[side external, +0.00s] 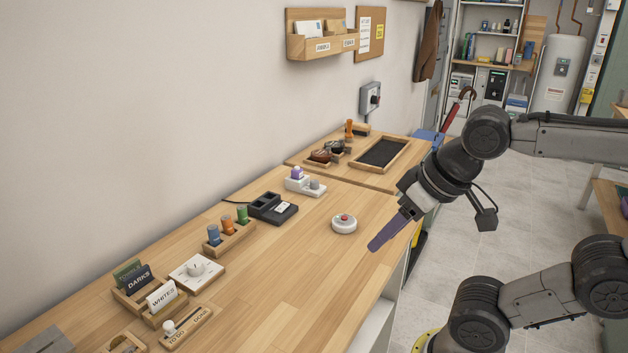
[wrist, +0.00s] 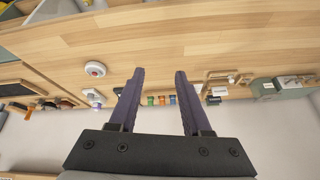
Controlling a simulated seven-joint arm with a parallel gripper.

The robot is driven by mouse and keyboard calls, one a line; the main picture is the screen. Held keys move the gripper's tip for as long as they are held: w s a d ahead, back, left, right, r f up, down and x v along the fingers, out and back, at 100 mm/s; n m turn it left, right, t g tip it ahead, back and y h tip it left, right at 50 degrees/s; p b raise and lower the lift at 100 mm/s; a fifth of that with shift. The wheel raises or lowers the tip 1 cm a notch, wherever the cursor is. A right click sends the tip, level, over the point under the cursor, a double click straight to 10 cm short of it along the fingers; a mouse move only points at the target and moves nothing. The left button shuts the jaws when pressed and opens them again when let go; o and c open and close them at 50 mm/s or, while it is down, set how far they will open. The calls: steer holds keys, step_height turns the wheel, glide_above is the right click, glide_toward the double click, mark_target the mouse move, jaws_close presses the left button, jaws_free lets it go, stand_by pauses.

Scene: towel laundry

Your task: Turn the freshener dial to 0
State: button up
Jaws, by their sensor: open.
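A white square plate with a round white knob (side external: 196,268) lies on the wooden counter (side external: 290,270) in the side external view, and looks like the dial. Its markings are too small to read, so its setting cannot be told. My gripper (side external: 374,247), with purple fingers, hangs over the counter's front edge, far to the right of the knob and touching nothing. In the wrist view my gripper (wrist: 158,74) shows its two fingers spread apart with nothing between them. The knob is not clear in that view.
A white round base with a red button (side external: 344,223) stands near my gripper. A rack of coloured cylinders (side external: 229,238), a black device (side external: 273,208), a white unit with a purple bottle (side external: 303,182) and card holders (side external: 150,295) line the wall side. The counter's front middle is clear.

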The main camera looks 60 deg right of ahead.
steer(key=w+d+r+m+h, duration=0.1)
steer(key=w+d+r+m, duration=0.35)
steer(key=w+r, duration=0.5)
steer(key=w+d+r+m+g+h, duration=0.1)
steer(key=w+d+r+m, duration=0.15)
steer(key=w, duration=0.35)
steer(key=w+d+r+m+h, duration=0.1)
steer(key=w+d+r+m, duration=0.1)
steer(key=w+d+m, duration=0.3)
steer(key=m+g+h, duration=0.1)
steer(key=m+g, duration=0.1)
steer(key=g, duration=0.2)
glide_above(315, 181)
steer(key=a, duration=0.6)
step_height(315, 181, down, 17)
steer(key=x, duration=0.8)
steer(key=s+x, duration=0.1)
steer(key=x, duration=0.4)
steer(key=shift+d, duration=0.15)
jaws_close()
